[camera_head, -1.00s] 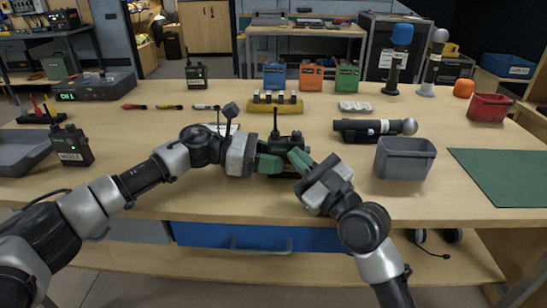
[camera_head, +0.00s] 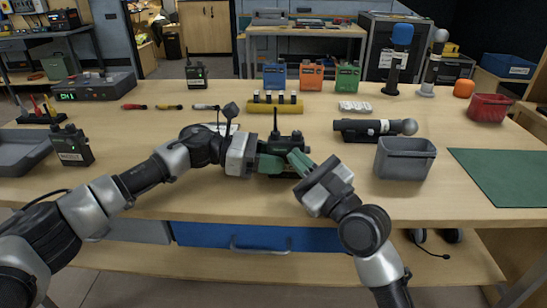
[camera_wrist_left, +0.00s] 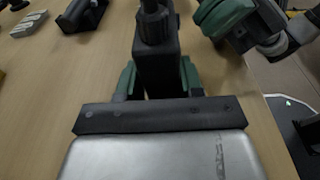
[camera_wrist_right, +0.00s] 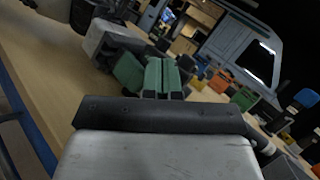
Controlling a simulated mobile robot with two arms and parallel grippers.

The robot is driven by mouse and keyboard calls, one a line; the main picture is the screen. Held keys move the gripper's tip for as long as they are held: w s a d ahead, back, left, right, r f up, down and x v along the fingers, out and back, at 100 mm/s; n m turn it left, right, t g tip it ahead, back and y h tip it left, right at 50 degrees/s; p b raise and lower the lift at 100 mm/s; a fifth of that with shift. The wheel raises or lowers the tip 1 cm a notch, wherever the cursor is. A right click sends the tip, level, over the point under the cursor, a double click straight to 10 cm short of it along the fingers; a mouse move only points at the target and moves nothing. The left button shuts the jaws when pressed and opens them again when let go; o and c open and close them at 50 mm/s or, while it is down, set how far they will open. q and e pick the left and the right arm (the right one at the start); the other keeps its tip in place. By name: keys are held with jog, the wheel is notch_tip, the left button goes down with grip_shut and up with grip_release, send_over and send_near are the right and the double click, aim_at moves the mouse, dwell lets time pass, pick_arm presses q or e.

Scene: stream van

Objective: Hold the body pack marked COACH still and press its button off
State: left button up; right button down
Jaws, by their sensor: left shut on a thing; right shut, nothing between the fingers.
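A dark body pack (camera_head: 289,138) with a short upright antenna stands near the middle of the bench. It also shows in the left wrist view (camera_wrist_left: 158,62), between green fingers. No COACH marking is readable on it from here. My left gripper (camera_head: 272,162) is shut on this pack from the left. My right gripper (camera_head: 298,158) is shut and empty, its green fingertips close to the pack's front right side. I cannot tell whether the fingertips touch it. The pack's button is hidden or too small to make out.
Another labelled body pack (camera_head: 71,146) stands at the left, and a third (camera_head: 196,74) at the back. A grey bin (camera_head: 404,160) and a dark cylindrical device (camera_head: 373,129) lie to the right. A yellow holder (camera_head: 275,105) stands behind the held pack. The front right has a green mat (camera_head: 502,176).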

jog(key=shift+s, duration=0.2)
jog(key=shift+s, duration=3)
pick_arm(q)
jog(key=o, duration=1.1)
